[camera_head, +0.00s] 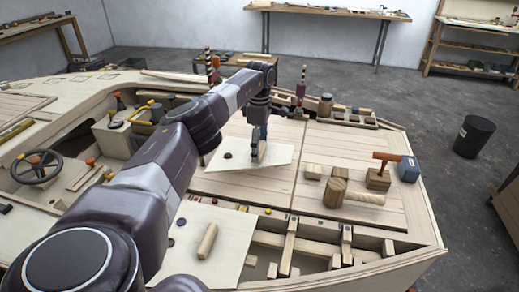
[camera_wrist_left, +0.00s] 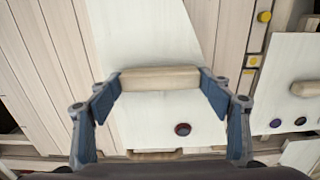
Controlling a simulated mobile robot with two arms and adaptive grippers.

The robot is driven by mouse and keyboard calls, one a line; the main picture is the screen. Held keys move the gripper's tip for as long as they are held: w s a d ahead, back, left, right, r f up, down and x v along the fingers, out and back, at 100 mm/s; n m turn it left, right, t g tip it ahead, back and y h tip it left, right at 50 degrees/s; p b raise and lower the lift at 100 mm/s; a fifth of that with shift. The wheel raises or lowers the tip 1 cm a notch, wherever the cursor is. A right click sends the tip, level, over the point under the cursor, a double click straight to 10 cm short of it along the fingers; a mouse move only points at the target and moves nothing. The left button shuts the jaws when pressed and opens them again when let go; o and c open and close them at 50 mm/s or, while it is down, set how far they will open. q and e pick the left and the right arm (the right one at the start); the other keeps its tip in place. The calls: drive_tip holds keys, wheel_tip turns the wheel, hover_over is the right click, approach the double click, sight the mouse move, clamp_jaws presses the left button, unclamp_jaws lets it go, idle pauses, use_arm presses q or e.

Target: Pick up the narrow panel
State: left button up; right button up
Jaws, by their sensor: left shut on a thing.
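The narrow panel (camera_head: 232,159) is a pale board with a wooden handle and a dark round knob, seen over the planked deck. My left gripper (camera_head: 257,158) is at this panel. In the left wrist view, the gripper (camera_wrist_left: 161,84) is shut on the ends of the wooden handle (camera_wrist_left: 160,78), with the panel (camera_wrist_left: 155,120) and its knob (camera_wrist_left: 183,129) below. I cannot tell how far the panel is above the deck. Another pale panel (camera_head: 222,225) with a handle and dark knobs lies nearer, partly behind my left arm. My right gripper is not in view.
Open framed bays (camera_head: 300,262) run along the near edge. A steering wheel (camera_head: 37,171) is at left.

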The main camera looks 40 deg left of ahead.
use_arm(q)
wheel_tip(320, 180, up, 16)
drive_tip(key=p, duration=1.2)
drive_tip(key=shift+f, duration=0.15)
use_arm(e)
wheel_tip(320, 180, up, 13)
use_arm(q)
drive_tip(key=shift+d+f, duration=0.1)
